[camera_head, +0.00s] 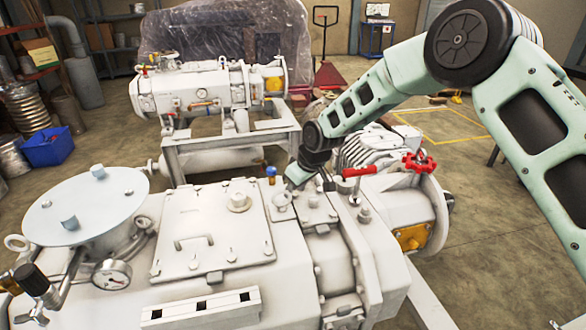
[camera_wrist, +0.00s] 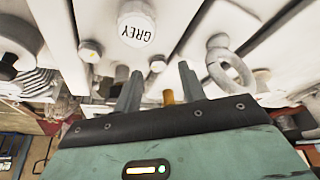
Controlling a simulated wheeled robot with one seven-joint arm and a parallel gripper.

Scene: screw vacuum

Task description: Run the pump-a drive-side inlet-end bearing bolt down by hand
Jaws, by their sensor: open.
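The white pump (camera_head: 225,285) fills the front of the head view. My gripper (camera_head: 300,178) is low over its top, right of the square cover plate. In the wrist view my gripper (camera_wrist: 160,86) is open, with its two dark fingers apart. A small amber-brown piece (camera_wrist: 168,97) shows between the fingers, partly behind the gripper body. A silver hex bolt head (camera_wrist: 90,51) sits on the white casing beyond the left finger. A white round cap marked GREY (camera_wrist: 136,24) is beyond the fingers. I cannot tell which bolt is the inlet-end bearing bolt.
A red lever (camera_head: 359,172) and red handwheel (camera_head: 420,163) stand close right of my gripper. A lifting ring (camera_wrist: 229,68) is near the right finger. A round flange (camera_head: 85,205) and gauge (camera_head: 112,274) are at left. A second pump (camera_head: 205,92) stands behind.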

